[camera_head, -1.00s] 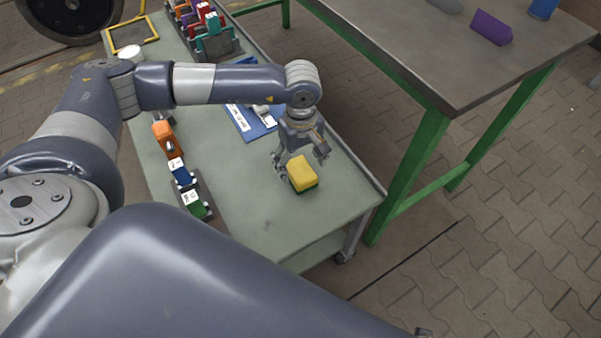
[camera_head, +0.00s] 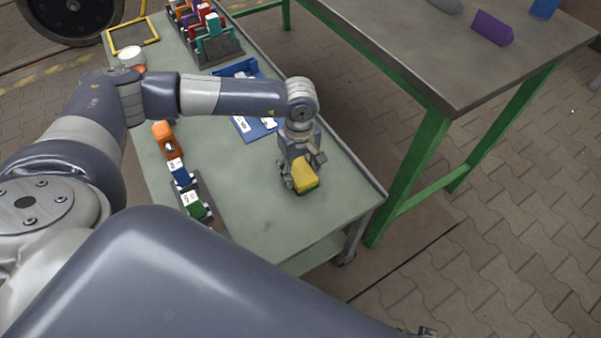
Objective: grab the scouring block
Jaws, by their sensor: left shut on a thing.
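The scouring block (camera_head: 305,176) has a yellow top and a green underside. It is at the right part of the green-grey cart top (camera_head: 262,212), near the front end. My left gripper (camera_head: 301,178) points down at it with its fingers closed around its sides. The gripper is shut on the block and hides part of it. I cannot tell whether the block touches the cart top. My right gripper cannot be made out.
Orange, blue and green blocks (camera_head: 194,206) stand in a row at the cart's left edge. A blue tray (camera_head: 256,130) lies behind the gripper. A rack of coloured pieces (camera_head: 217,52) is at the far end. A green-legged workbench (camera_head: 430,60) stands to the right.

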